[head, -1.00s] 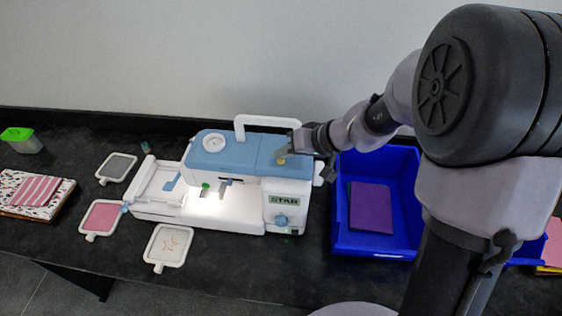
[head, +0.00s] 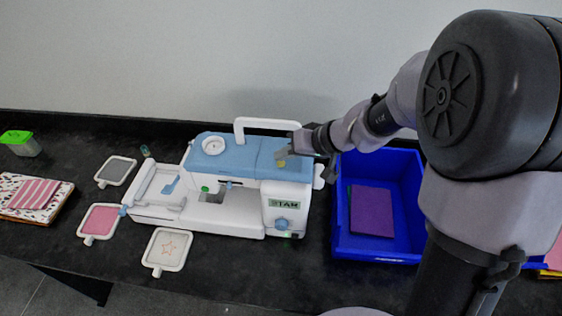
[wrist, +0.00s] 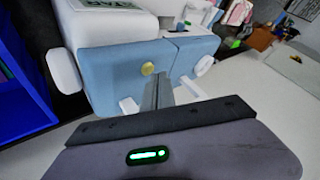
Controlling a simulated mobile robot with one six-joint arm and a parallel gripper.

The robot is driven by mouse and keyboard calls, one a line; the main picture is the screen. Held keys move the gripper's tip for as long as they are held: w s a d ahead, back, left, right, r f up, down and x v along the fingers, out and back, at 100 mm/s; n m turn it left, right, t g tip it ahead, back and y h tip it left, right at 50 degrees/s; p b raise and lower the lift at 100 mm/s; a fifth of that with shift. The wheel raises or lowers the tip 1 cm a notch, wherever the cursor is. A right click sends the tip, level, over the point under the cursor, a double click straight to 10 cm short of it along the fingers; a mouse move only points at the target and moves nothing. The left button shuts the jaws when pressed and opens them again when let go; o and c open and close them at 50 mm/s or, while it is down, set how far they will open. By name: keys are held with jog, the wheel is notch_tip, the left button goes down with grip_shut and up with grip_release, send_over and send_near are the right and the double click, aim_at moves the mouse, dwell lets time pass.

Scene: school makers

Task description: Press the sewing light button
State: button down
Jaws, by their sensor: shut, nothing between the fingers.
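The white and blue sewing machine (head: 232,152) stands on the dark counter in the head view. Its work area under the needle is unlit. A round yellow button (head: 281,163) is on its blue top, and it also shows in the wrist view (wrist: 147,68). A green button (head: 205,189) is on its front left. No label shows which one is the light button. My gripper (head: 288,153) is shut and empty above the machine's right end, close beside the yellow button. In the wrist view the fingertips (wrist: 158,82) are just below the button; contact cannot be told.
The machine's white carry handle (head: 268,123) rises behind my gripper. A blue bin (head: 375,247) with purple cloth (head: 371,211) stands to the right. Embroidery hoops (head: 167,248), a folded cloth stack (head: 36,194) and a green-lidded box (head: 20,144) lie to the left.

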aim_at(284, 164)
jog(key=shift+r, duration=0.2)
notch_tip(284, 164, up, 6)
jog(key=p, duration=0.2)
dwell(0.5)
jog(key=s+d+f+m+h+b, duration=0.2)
jog(key=s+b, duration=0.2)
jog(key=s, duration=0.4)
jog(key=s+d+f+m+h+b, duration=0.1)
jog(key=s+b, duration=0.3)
jog(key=s, duration=0.4)
jog(key=s+d+f+m+h+b, duration=0.2)
jog(key=s+m+b, duration=0.1)
jog(key=s, duration=0.5)
jog(key=shift+s+d+f+t+h+b, duration=0.3)
jog(key=shift+s+f+b, duration=0.1)
jog(key=shift+b, duration=0.1)
